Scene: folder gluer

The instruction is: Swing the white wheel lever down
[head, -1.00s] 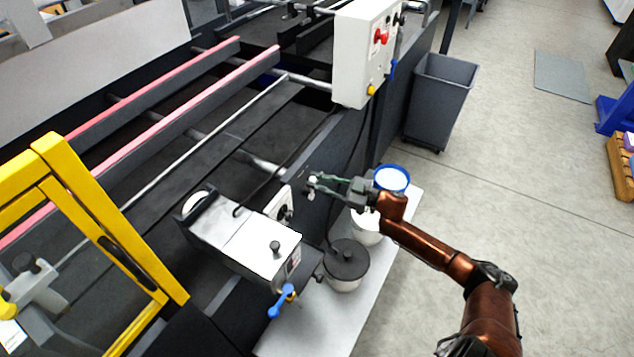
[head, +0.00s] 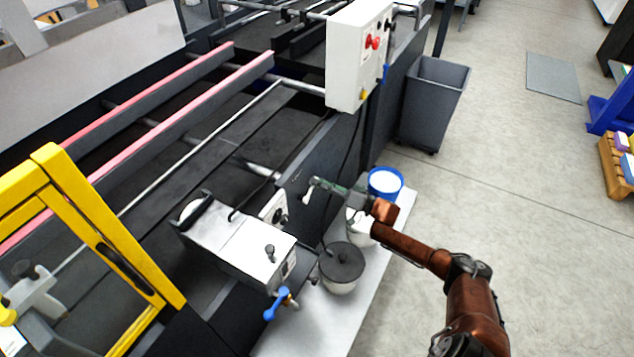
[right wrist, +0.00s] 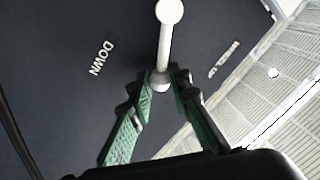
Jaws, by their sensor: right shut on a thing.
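The white wheel lever (right wrist: 165,42) sticks out from a dark machine panel and has a round knob at its free end. It also shows small and pale in the head view (head: 307,196), on the side of the machine. The lettering DOWN (right wrist: 102,58) is left of the lever in the wrist view; another label to the right is too oblique to read surely. In the head view my right gripper (head: 314,184) reaches in from the right. My left gripper is not in view.
A white control box (head: 350,55) stands above and behind the lever. A blue-rimmed bucket (head: 386,183) and a dark-lidded pot (head: 342,265) stand on a pale shelf (head: 310,325) below my right arm. A grey bin (head: 434,100) is farther back. Open floor lies right.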

